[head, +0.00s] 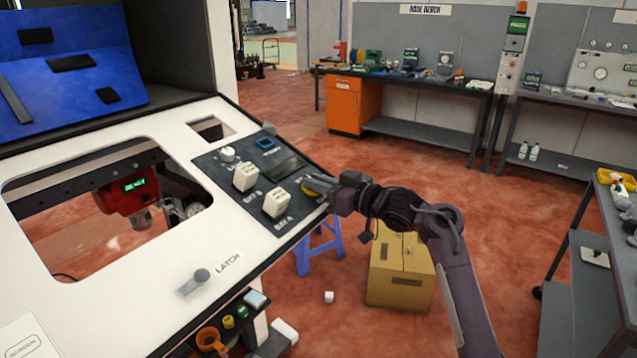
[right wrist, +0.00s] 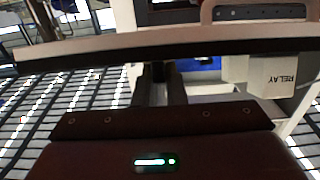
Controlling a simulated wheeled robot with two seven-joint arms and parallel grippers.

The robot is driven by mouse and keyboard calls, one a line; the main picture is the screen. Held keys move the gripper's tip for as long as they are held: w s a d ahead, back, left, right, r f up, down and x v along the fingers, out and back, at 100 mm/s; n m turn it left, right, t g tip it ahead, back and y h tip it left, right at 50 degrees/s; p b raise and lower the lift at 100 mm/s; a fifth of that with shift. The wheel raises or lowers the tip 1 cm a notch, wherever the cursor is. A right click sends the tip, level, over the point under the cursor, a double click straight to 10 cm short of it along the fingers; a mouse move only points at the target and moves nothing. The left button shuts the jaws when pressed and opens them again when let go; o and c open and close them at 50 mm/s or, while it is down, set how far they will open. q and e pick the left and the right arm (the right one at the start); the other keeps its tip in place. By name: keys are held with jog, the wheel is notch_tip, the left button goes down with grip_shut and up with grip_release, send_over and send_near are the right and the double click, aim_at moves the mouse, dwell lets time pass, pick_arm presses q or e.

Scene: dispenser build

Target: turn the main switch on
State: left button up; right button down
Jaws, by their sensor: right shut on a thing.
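The dark control plate (head: 228,190) is set in the white sloping panel. At its right edge is a yellow round base (head: 307,192), which looks like the main switch; its handle is hidden by my fingers. My right gripper (head: 315,184) reaches in from the right and is shut on the switch there. The right wrist view shows its fingers (right wrist: 160,86) pointing at the panel, with the tips partly hidden behind the panel edge (right wrist: 160,48). I cannot tell which way the switch is turned. My left gripper is not in view.
Two white relay blocks, the upper (head: 246,176) and the lower (head: 276,203), stand close to my right gripper. A latch knob (head: 195,282) sits lower left.

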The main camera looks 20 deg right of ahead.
jog(key=shift+m, duration=0.3)
jog(key=shift+s+a+m+t+h+p, duration=0.1)
jog(key=shift+a+m+t+h+p, duration=0.05)
jog(key=shift+m+t+h+p, duration=0.65)
jog(key=shift+m+h, duration=0.9)
jog(key=shift+h, duration=0.2)
jog(key=m+h, duration=0.1)
jog(key=m+t+h, duration=0.1)
jog(key=m+h, duration=0.2)
jog(key=h, duration=0.1)
jog(key=shift+a+m+p, duration=0.25)
jog(key=shift+m+p, duration=0.1)
jog(key=shift+m, duration=0.05)
jog(key=shift+m+h, duration=1.1)
jog(key=shift+h, duration=0.3)
jog(key=shift+h+p, duration=0.3)
jog(key=c, duration=1.5)
grip_release()
